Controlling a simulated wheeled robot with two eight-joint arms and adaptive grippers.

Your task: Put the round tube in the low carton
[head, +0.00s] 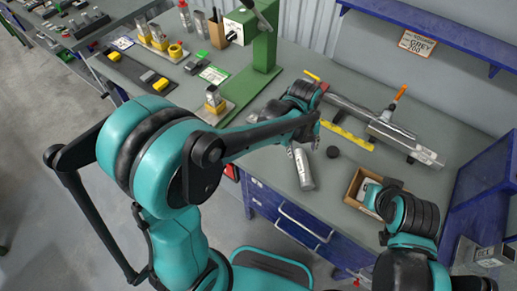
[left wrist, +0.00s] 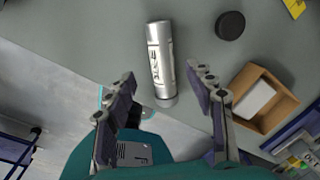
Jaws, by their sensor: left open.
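The round tube (head: 303,168) is a silver cylinder with dark lettering, lying on the grey bench near its front edge. It also shows in the left wrist view (left wrist: 160,55). The low carton (left wrist: 284,108) is a small open cardboard box to the right of the tube, with a white block inside; in the head view my right arm partly hides the carton (head: 351,187). My left gripper (left wrist: 160,72) is open and empty, its fingers spread either side of the tube's near end in the picture; no contact shows.
Behind are a yellow strip (head: 347,137) and a long metal runout assembly (head: 372,118). A green stand (head: 265,55) is at back left. Blue drawers (head: 285,220) are under the bench's front edge.

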